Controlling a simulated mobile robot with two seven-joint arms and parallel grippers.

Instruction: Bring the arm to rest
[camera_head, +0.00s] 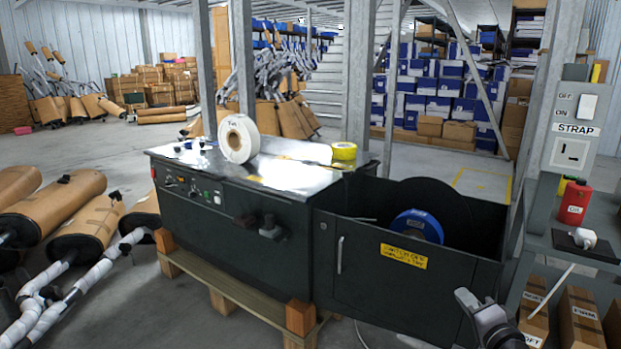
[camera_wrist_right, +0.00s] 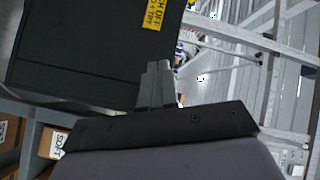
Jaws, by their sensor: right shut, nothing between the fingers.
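My right gripper (camera_head: 463,295) is at the bottom right of the head view, in front of the black strapping machine's side bin (camera_head: 365,285). In the right wrist view its fingers (camera_wrist_right: 157,80) are together, with nothing between them. The dark bin also shows at the upper left of that view (camera_wrist_right: 75,60). I cannot tell the exact gap between the gripper and the bin. My left gripper is not in view.
The strapping machine (camera_head: 235,205) stands on a wooden pallet (camera_head: 235,297); a white tape roll (camera_head: 238,139) is on top. At right are a STRAP switch panel (camera_head: 575,130), a shelf (camera_head: 560,243) with a red bottle (camera_head: 575,203), and boxes below. Wrapped mufflers (camera_head: 85,235) lie at left.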

